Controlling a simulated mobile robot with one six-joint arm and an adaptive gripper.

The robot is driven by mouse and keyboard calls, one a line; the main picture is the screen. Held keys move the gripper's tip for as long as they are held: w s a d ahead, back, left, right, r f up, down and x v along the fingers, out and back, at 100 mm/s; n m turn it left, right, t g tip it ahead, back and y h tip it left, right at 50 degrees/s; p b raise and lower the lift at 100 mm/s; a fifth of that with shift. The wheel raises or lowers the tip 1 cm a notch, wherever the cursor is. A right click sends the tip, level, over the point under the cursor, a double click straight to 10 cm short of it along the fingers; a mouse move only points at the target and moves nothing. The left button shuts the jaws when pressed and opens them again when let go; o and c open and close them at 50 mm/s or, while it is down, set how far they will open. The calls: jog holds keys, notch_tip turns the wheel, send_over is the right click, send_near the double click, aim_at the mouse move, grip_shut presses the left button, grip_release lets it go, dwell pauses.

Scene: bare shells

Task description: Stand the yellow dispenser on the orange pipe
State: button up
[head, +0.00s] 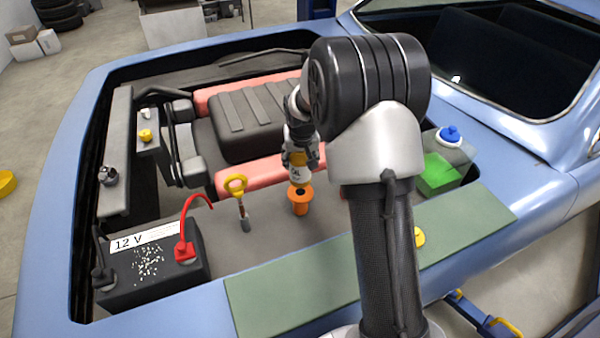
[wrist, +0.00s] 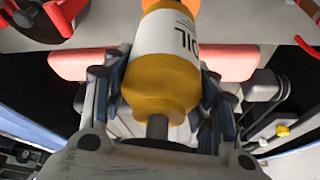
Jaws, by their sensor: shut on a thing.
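The yellow dispenser (head: 300,174) is a bottle with a white label. My gripper (head: 300,157) is shut around it and holds it roughly upright. In the wrist view the dispenser (wrist: 160,75) fills the middle, between the gripper fingers (wrist: 165,95), with part of the word OIL showing on its label. The orange pipe (head: 300,205) is a short flared piece with a dark mouth, rising from the grey engine bay floor. The dispenser's lower end is directly over the mouth; I cannot tell whether they touch. Most of the pipe is hidden in the wrist view.
A yellow-handled dipstick (head: 237,187) stands just left of the pipe. A 12 V battery (head: 152,262) with a red cable is at the front left. A black and red engine block (head: 245,120) lies behind. A clear tank (head: 447,165) with green fluid and a green mat (head: 300,290) are nearby.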

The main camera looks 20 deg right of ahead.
aim_at(300, 170)
jog(key=shift+f+b, duration=0.6)
jog(key=shift+f, duration=1.6)
jog(key=shift+f, duration=0.1)
jog(key=o, duration=1.4)
jog(key=shift+f, duration=0.1)
